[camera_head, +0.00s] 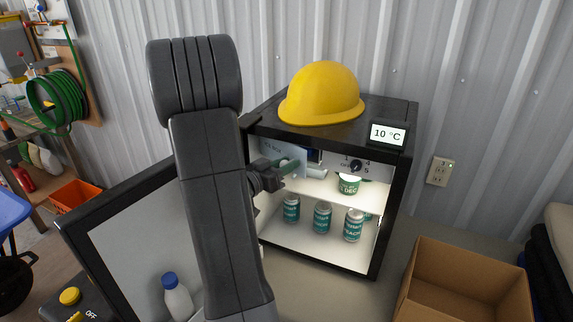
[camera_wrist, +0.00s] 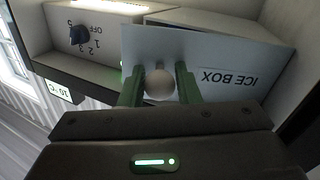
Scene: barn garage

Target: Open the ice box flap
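The ice box flap (camera_wrist: 225,70) is a pale panel lettered ICE BOX, upside down in the wrist view. It stands at an angle to the compartment front, partly open. Its round white knob (camera_wrist: 160,85) sits between my green fingertips, which appear to press on both sides. In the head view the flap (camera_head: 272,152) is at the upper left inside the small black fridge (camera_head: 400,190), with a dark gap to its right. My gripper (camera_head: 285,168) reaches into the fridge there, and my arm hides part of the flap and fridge.
The fridge door (camera_head: 130,250) hangs open at left, with a white bottle (camera_head: 177,298) near it. Cans (camera_head: 322,217) and a tub (camera_head: 349,184) stand on shelves below the dial (camera_head: 356,165). A yellow hard hat (camera_head: 322,95) lies on top. An open cardboard box (camera_head: 465,285) stands right.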

